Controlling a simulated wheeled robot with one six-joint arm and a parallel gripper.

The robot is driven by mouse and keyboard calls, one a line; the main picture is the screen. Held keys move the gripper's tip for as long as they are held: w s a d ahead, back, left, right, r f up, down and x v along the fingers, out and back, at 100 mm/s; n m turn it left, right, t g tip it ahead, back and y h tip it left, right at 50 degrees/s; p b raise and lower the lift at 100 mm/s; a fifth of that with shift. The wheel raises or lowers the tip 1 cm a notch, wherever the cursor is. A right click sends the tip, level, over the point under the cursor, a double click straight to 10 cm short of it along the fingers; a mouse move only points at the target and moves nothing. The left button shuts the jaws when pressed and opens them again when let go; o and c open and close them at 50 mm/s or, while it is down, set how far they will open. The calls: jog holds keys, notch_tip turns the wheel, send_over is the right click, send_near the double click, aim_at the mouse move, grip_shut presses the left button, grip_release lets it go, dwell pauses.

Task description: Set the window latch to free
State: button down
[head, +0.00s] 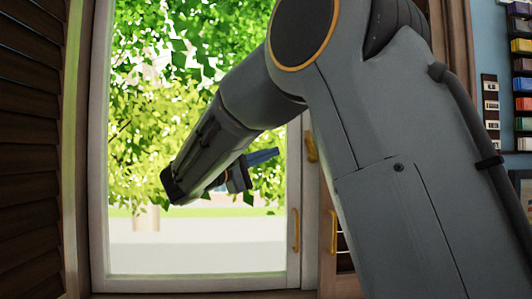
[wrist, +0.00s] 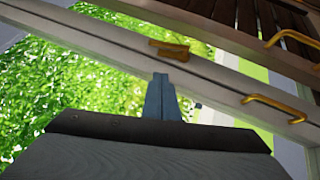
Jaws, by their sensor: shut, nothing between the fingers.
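The brass window latch (head: 311,147) sits on the right side of the pale window frame (head: 293,190). It also shows in the wrist view (wrist: 170,48), just beyond my fingertips, as a short bar with a knob-like part at one end. My gripper (head: 277,153) is shut and empty, its blue-grey fingers pointing right toward the latch in the head view. In the wrist view the closed fingers (wrist: 160,77) end a little short of the latch, with a small gap in the picture. I cannot tell the true depth of that gap.
A brass pull handle (head: 296,230) is lower on the window frame. Another brass handle (head: 333,232) is on the wooden shutter to its right. A dark louvred shutter (head: 30,150) stands at the left. Colourful shelf items (head: 522,85) are at the far right.

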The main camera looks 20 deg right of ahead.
jog(key=d+p, duration=0.1)
jog(key=d, duration=0.1)
jog(key=d+r+p, duration=0.1)
jog(key=d, duration=0.2)
jog(key=w+d+r+p, duration=0.1)
jog(key=d, duration=0.2)
jog(key=shift+r+p, duration=0.25)
jog(key=shift+p, duration=0.05)
jog(key=shift+s+d, duration=0.15)
jog(key=shift+d, duration=0.3)
